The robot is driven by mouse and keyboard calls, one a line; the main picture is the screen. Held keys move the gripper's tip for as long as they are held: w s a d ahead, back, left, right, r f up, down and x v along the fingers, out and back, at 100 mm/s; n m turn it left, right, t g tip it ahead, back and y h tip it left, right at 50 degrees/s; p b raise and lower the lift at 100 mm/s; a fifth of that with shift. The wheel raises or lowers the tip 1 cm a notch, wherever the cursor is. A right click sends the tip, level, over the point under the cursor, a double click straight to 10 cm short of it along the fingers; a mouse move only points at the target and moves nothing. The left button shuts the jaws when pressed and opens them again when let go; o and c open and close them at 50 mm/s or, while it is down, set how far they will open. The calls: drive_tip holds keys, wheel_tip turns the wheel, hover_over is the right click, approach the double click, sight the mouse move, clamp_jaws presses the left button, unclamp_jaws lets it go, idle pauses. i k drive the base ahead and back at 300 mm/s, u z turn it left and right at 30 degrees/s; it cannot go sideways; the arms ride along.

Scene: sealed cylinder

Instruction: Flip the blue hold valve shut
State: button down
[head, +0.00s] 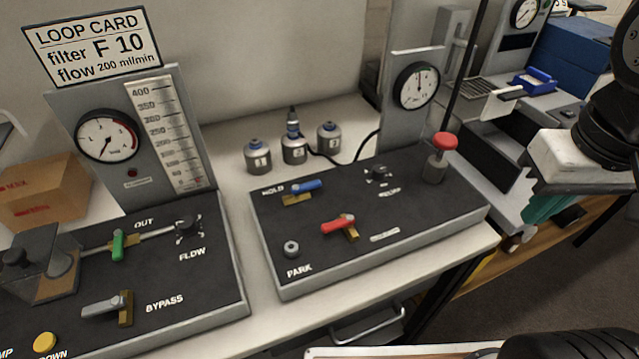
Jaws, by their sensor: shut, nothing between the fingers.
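The blue hold valve (306,186) is on the dark top of the right-hand panel, beside the HOLD label. Its blue lever lies nearly level in the picture, pointing right and slightly up. A brass body (296,199) shows below the lever's left part. My gripper (545,208) is at the right edge, with a pale body and teal fingers. It is shut and empty, well to the right of the valve and apart from the panel. The fingertips are partly hidden by its body.
A red-handled valve (338,223) sits just in front of the blue one. A red knob (446,142) on a post and a gauge (416,86) stand to the right and behind. Several small cylinders (294,148) stand behind the panel. A left panel (190,285) has more valves.

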sight(296, 189)
drive_tip(key=u, duration=0.3)
drive_tip(key=i, duration=0.1)
drive_tip(key=u, duration=0.45)
